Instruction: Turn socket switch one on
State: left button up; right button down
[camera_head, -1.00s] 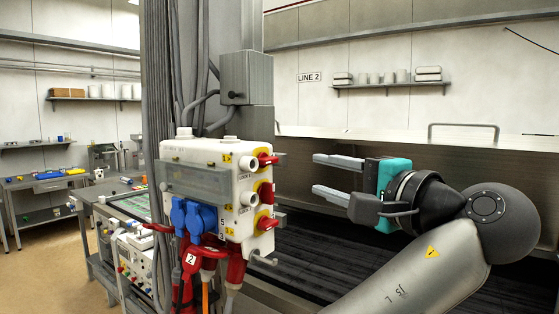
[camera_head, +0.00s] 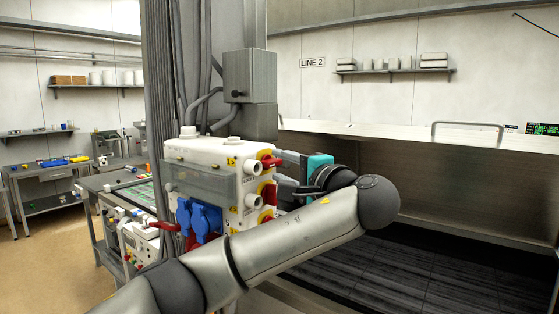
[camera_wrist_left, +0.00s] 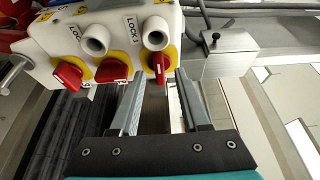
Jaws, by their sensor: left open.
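The white socket box (camera_head: 212,152) is mounted on the grey column. Three red rotary switches on yellow plates run down its right side. The top switch, socket switch one (camera_head: 270,161), also shows in the left wrist view (camera_wrist_left: 160,66), beside the LOCK 1 label. My left gripper (camera_head: 283,160) is at the box's right side, level with this switch. In the left wrist view my left gripper (camera_wrist_left: 160,78) is open, with the red handle between or just ahead of its fingertips. I cannot tell whether they touch. My right gripper is not in view.
Blue socket covers (camera_head: 197,216) sit on the box front, partly behind my arm. A grey junction box (camera_head: 249,76) is above it and also shows near the fingers in the wrist view (camera_wrist_left: 231,53). A dark hood bed (camera_head: 440,270) lies to the right.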

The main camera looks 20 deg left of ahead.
pick_arm(q)
jog(key=shift+w+a, duration=0.45)
grip_shut()
dwell(0.4)
